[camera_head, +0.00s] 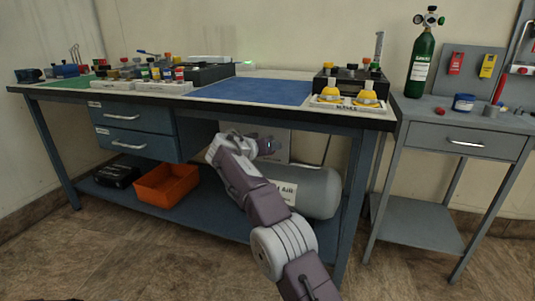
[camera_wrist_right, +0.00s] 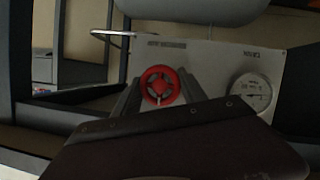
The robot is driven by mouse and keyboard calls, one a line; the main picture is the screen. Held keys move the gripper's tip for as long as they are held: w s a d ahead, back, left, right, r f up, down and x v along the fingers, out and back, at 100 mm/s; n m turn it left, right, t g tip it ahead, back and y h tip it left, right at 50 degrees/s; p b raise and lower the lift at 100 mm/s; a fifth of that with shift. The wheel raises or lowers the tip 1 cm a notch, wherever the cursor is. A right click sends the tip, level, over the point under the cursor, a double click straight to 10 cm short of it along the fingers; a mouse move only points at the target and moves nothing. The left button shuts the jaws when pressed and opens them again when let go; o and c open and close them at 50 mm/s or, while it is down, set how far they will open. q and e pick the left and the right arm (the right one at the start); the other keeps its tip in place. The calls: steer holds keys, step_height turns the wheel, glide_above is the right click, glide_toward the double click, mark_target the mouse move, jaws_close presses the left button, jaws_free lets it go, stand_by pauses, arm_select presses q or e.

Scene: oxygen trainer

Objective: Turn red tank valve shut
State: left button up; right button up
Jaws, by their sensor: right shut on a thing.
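The red valve handwheel (camera_wrist_right: 160,85) is round and spoked, in front of a light grey panel (camera_wrist_right: 215,66) in the right wrist view. My right gripper (camera_head: 270,146) reaches under the workbench, beside the grey tank (camera_head: 314,190). Its two fingers stand on either side of the red wheel in the wrist view and are shut on it. In the head view the wheel cannot be made out at the gripper. My left gripper is not in view.
A round gauge (camera_wrist_right: 250,94) sits on the panel right of the wheel in the wrist view. The workbench top (camera_head: 330,113) is above my right arm. An orange bin (camera_head: 167,187) stands on the lower shelf. A side table (camera_head: 470,128) is at the right.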

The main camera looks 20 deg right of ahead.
steer(key=shift+f+m+b, duration=0.1)
steer(key=shift+m+b, duration=0.2)
stand_by(0.4)
steer(key=o, duration=1.4)
steer(key=shift+c, duration=0.2)
steer(key=v, duration=0.9)
steer(key=shift+s+d, duration=0.15)
